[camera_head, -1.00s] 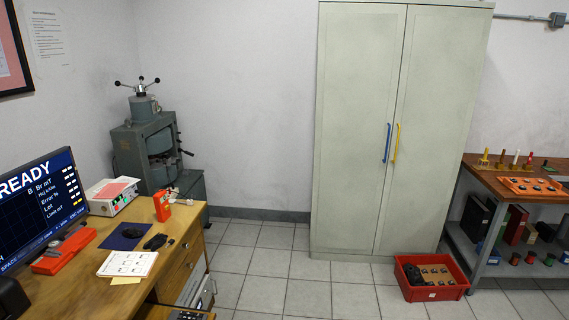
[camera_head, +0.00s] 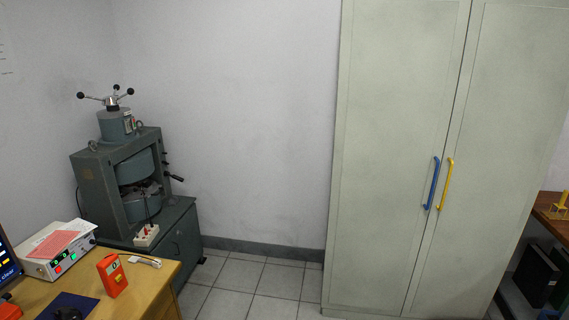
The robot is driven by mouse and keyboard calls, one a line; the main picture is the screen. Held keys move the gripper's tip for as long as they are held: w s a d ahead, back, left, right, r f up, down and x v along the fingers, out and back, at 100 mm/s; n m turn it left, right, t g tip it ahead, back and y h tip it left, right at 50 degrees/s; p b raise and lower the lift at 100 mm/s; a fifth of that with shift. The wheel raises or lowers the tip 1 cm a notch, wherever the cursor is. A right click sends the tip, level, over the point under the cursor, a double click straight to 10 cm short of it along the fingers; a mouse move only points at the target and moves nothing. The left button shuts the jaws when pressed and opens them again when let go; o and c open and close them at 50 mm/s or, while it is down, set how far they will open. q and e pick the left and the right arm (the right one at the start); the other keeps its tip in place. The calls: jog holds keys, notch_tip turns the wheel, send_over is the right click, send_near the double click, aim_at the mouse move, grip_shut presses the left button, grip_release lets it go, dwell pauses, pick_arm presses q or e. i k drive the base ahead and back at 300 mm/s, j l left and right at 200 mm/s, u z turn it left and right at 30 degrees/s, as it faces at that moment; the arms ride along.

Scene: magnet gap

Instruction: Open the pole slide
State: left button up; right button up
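A grey-green electromagnet machine (camera_head: 92,190) stands in the back left corner on a grey cabinet base (camera_head: 180,240). It has a three-armed handwheel with black knobs (camera_head: 108,98) on top and two round pole pieces (camera_head: 137,168) facing each other in its frame, with a gap between them. A dark lever handle (camera_head: 173,177) sticks out on its right side. I cannot tell which part is the pole slide. Neither of my grippers shows in the view.
A wooden desk (camera_head: 150,283) at the lower left holds a white control box (camera_head: 50,250) and an orange handheld meter (camera_head: 112,275). A tall pale green cabinet (camera_head: 400,100) with blue and yellow handles stands on the right. Tiled floor (camera_head: 255,285) is clear between them.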

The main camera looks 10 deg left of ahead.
aim_at(148, 191)
jog(key=i+l+u, duration=0.2)
jog(key=i, duration=1.45)
jog(key=i+j+u, duration=0.1)
jog(key=i+u, duration=0.25)
jog(key=i, duration=0.25)
jog(key=i+u, duration=0.35)
jog(key=i, duration=0.25)
jog(key=i+l+u, duration=0.35)
jog(key=i, duration=0.25)
jog(key=j, duration=0.1)
